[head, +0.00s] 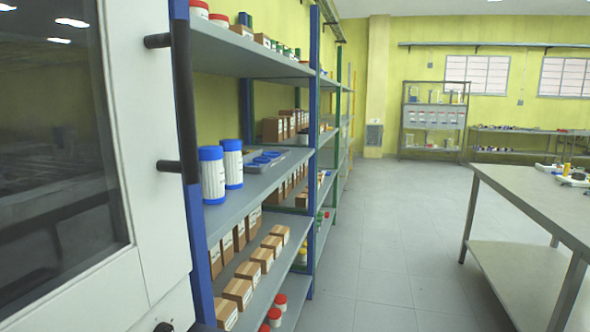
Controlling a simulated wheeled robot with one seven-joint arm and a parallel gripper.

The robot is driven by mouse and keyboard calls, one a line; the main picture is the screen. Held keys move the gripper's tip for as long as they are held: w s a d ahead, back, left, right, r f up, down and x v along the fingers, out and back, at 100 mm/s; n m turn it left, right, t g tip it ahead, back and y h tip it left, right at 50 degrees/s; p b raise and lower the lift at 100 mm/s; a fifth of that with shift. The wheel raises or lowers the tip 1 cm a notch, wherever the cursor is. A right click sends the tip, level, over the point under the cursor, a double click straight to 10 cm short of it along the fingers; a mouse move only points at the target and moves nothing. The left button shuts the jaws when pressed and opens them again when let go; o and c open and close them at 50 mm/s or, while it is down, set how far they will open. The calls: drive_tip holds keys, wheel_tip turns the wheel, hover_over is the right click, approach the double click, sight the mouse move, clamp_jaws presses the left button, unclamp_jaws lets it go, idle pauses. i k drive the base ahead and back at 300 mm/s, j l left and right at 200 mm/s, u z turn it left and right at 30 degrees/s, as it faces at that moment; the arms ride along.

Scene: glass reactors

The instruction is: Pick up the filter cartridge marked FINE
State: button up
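Two white cylinders with blue caps stand upright side by side on the middle shelf of the rack at the left. The nearer cylinder (213,178) and the farther cylinder (232,165) both carry small dark print that is too small to read. They look like cartridges, but I cannot tell whether either is marked FINE. Behind them on the same shelf is a grey tray (252,168) with blue items in it. My gripper is not in view.
The rack (262,195) holds brown boxes (237,293) and red-capped jars (274,316) below. A white cabinet (140,150) with a dark window stands close at left. A metal table (540,200) is at right. The grey floor (390,240) between is clear.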

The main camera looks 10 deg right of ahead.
sight(210, 157)
drive_tip(key=i+l+z, duration=0.2)
drive_tip(key=i+z, duration=0.15)
drive_tip(key=i, duration=0.55)
drive_tip(key=i+z, duration=0.35)
drive_tip(key=i, duration=0.55)
drive_tip(key=i+u, duration=0.1)
drive_tip(key=i, duration=1.8)
drive_tip(key=i+l+u, duration=0.1)
drive_tip(key=i+u, duration=0.15)
drive_tip(key=i+l+u, duration=0.25)
drive_tip(key=i, duration=0.25)
drive_tip(key=i+l+u, duration=0.25)
drive_tip(key=i+u, duration=0.15)
drive_tip(key=u, duration=0.25)
drive_tip(key=i+u, duration=0.15)
drive_tip(key=u, duration=0.3)
drive_tip(key=i+u, duration=0.15)
drive_tip(key=u, duration=0.75)
drive_tip(key=i+u, duration=0.1)
drive_tip(key=u, duration=0.35)
drive_tip(key=l+u, duration=0.1)
drive_tip(key=u, duration=0.4)
drive_tip(key=l+u, duration=0.1)
drive_tip(key=u, duration=0.85)
drive_tip(key=i+l, duration=0.05)
drive_tip(key=l, duration=0.05)
